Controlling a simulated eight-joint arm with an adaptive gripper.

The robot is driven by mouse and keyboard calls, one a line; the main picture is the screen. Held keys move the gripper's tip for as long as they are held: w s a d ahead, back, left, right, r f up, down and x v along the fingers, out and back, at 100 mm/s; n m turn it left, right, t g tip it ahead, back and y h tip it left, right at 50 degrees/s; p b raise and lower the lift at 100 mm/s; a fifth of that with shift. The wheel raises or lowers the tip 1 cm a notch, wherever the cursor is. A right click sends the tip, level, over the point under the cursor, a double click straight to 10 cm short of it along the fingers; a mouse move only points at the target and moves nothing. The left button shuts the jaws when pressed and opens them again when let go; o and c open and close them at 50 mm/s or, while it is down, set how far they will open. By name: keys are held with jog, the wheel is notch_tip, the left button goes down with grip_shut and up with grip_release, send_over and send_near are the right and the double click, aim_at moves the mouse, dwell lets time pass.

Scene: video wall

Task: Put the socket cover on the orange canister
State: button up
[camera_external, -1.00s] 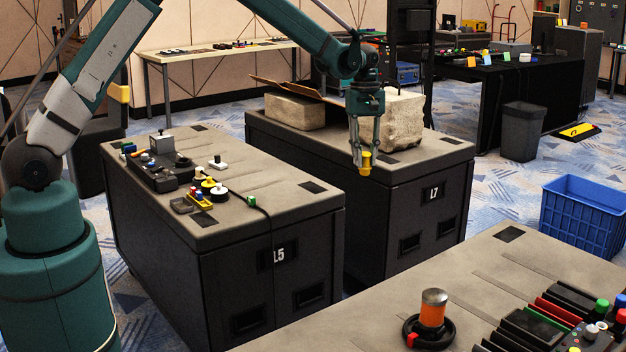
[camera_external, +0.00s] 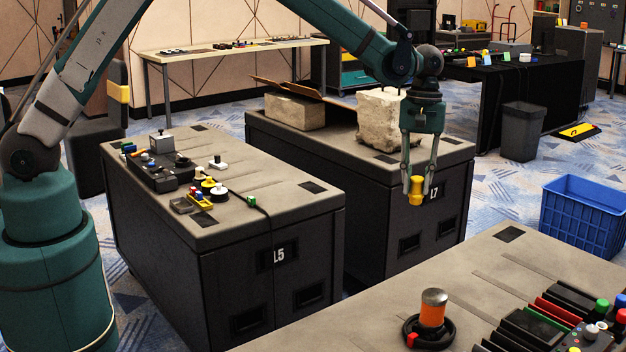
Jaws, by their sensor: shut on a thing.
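The orange canister (camera_external: 433,308) stands upright in a round black base on the front right table, with a grey cap-like top and a red piece at the base's left. My gripper (camera_external: 416,186) is in the air in front of the L7 case, up and behind the canister. It is shut on a small yellow piece (camera_external: 416,192), which seems to be the socket cover. The piece hangs between the fingertips, clear of any surface. Its fine shape is too small to tell.
The front right table (camera_external: 400,283) also holds several black, red and green modules (camera_external: 540,322) right of the canister. The L5 case (camera_external: 270,205) with small parts stands left; the L7 case (camera_external: 455,155) with stone blocks stands behind. A blue crate (camera_external: 583,222) is on the floor at right.

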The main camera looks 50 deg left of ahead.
jog(key=s+d+r+m+p, duration=0.1)
jog(key=s+d, duration=0.3)
jog(key=d, duration=0.3)
jog(key=s+d+r+m, duration=0.1)
jog(key=s+d+m, duration=0.1)
jog(key=s+d, duration=0.4)
jog(key=r+m+p, duration=0.2)
jog(key=m, duration=0.1)
send_over(435, 293)
jog(key=shift+y, duration=0.3)
jog(key=shift+f, duration=0.2)
notch_tip(435, 293, down, 6)
jog(key=shift+b, duration=0.35)
jog(key=shift+f, duration=1.9)
jog(key=shift+f, duration=0.2)
jog(key=o, duration=0.7)
